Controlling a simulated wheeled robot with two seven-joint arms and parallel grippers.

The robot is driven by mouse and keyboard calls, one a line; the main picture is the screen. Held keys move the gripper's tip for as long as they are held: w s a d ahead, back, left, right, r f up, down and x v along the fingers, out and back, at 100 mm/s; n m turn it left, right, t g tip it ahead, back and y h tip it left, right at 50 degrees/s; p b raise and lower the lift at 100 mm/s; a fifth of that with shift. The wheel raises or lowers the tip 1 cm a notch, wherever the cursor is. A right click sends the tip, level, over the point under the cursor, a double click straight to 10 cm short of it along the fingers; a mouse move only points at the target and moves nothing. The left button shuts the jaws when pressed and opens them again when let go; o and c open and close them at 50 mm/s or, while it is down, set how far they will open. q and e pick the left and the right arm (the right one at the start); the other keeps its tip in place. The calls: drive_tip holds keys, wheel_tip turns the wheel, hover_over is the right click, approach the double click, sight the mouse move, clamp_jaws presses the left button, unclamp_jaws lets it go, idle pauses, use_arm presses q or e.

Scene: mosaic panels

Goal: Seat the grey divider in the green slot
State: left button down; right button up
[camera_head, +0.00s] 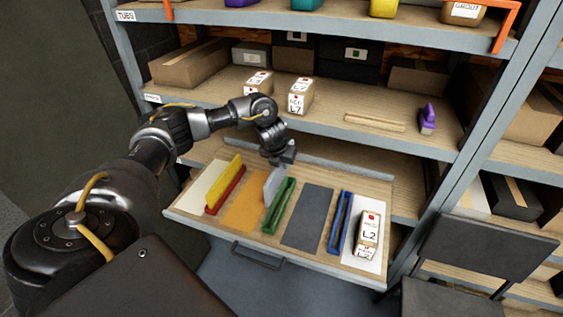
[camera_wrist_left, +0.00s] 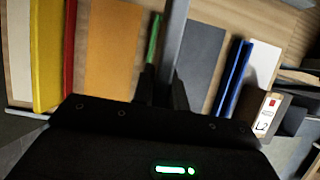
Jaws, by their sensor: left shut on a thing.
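The grey divider (camera_head: 272,186) is an upright thin plate, held in my left gripper (camera_head: 282,160) over the pulled-out drawer. My left gripper is shut on its upper edge. The green slot (camera_head: 280,206) is a narrow frame on the drawer floor between the orange and dark grey panels. In the head view the divider shows just left of the slot's far end. In the wrist view the divider (camera_wrist_left: 173,45) shows edge-on, right of the green slot (camera_wrist_left: 153,45), which it and the fingers partly hide. I cannot tell whether divider and slot touch. My right gripper is not in view.
A yellow divider (camera_head: 223,178) stands in the red slot (camera_head: 227,190) at left. The blue slot (camera_head: 340,222) is empty. The shelf above holds boxes marked L7 (camera_head: 300,95) and a purple object (camera_head: 427,119).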

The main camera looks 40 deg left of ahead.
sight(282, 170)
use_arm(q)
drive_tip(key=shift+f+b, duration=0.75)
drive_tip(key=shift+f, duration=0.6)
idle(0.8)
drive_tip(key=shift+f, duration=0.35)
drive_tip(key=shift+f+b, duration=3.95)
drive_tip(key=shift+f, duration=1.25)
drive_tip(key=c, duration=1.3)
unclamp_jaws()
